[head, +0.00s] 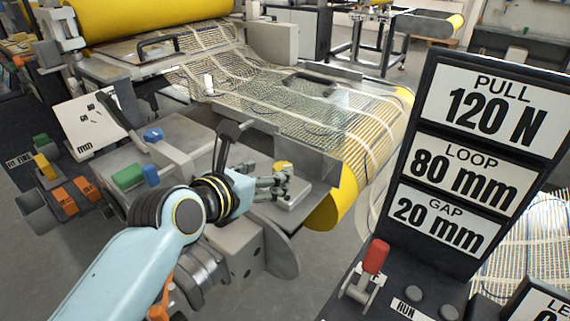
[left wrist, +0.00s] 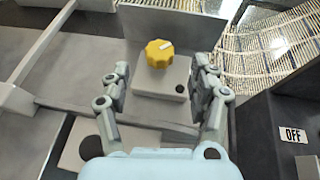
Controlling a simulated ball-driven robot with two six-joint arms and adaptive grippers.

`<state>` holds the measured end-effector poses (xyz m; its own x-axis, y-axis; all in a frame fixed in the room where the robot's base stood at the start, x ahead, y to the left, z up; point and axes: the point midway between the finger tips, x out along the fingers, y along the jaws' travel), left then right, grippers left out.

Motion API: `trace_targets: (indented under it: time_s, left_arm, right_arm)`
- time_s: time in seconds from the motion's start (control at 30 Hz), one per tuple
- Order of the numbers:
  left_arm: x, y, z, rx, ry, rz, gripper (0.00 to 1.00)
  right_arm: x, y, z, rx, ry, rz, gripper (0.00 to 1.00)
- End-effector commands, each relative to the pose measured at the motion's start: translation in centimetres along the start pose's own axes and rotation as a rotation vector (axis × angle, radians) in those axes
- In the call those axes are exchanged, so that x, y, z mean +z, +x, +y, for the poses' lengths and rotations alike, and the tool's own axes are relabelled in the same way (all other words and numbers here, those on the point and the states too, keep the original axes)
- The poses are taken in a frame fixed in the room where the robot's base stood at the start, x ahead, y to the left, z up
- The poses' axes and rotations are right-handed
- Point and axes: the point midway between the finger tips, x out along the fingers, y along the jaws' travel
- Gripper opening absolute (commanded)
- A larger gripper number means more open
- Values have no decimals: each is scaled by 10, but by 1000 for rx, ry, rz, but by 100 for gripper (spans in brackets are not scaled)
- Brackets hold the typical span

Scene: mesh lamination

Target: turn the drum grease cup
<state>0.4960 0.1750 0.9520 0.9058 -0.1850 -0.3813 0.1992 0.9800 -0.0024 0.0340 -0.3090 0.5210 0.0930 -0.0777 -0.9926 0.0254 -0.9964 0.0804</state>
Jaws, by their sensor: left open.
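The drum grease cup appears to be the yellow lobed knob (left wrist: 159,53) on a small grey block (left wrist: 162,82), in the upper middle of the left wrist view. A white mark shows on its top. In the head view the yellow knob (head: 283,166) is partly hidden behind my left gripper (head: 281,184). My left gripper also shows in the left wrist view (left wrist: 161,80), open, with one finger on each side of the block and the knob just beyond the fingertips. I cannot see it touching the knob. My right gripper is not in view.
A mesh web (head: 300,105) runs over a yellow drum (head: 340,195) behind the block. A sign panel (head: 470,150) reads PULL 120 N, LOOP 80 mm, GAP 20 mm. A red-handled lever (head: 375,257) stands below it. Green and blue knobs (head: 128,177) lie left of my arm.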

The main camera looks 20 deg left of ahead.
Motion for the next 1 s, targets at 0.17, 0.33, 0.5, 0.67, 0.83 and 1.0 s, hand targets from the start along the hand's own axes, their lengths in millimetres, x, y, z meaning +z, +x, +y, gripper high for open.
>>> trace_targets:
  time_s: [0.17,0.33,0.5,0.67,0.83,1.0]
  left_arm:
    - [-1,38,0,0,1,0,61]
    - [-1,63,0,1,2,0,61]
    - [0,74,0,1,2,0,61]
    - [0,74,0,1,2,0,61]
    - [0,74,0,1,2,0,52]
    - [0,74,0,1,2,0,30]
  right_arm:
    - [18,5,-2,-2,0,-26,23]
    - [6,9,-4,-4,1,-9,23]
    - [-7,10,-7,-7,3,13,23]
    - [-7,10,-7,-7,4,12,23]
    - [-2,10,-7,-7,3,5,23]
    - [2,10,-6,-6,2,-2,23]
